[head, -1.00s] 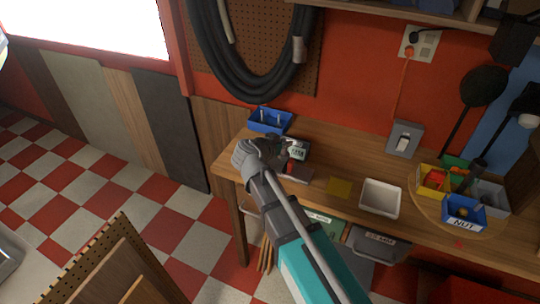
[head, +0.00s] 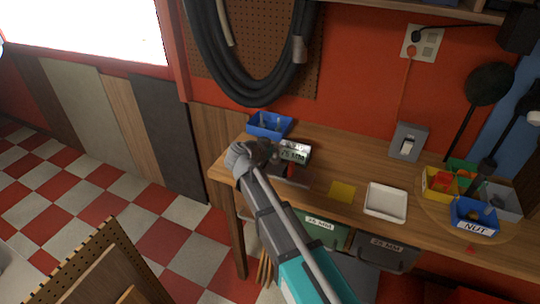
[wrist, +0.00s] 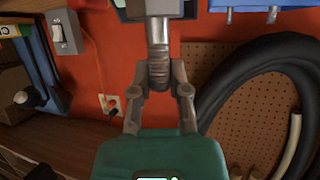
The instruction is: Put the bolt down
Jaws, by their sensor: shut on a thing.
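A blue bin (head: 270,125) with upright bolt-like pieces stands just behind my gripper.
A yellow square (head: 342,191) and a white tray (head: 386,201) lie to the right on the bench (head: 330,150). Further right are several small bins, one blue and marked NUT (head: 474,218). A black hose (head: 240,85) hangs on the pegboard behind. Bench surface between device and tray is mostly clear.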

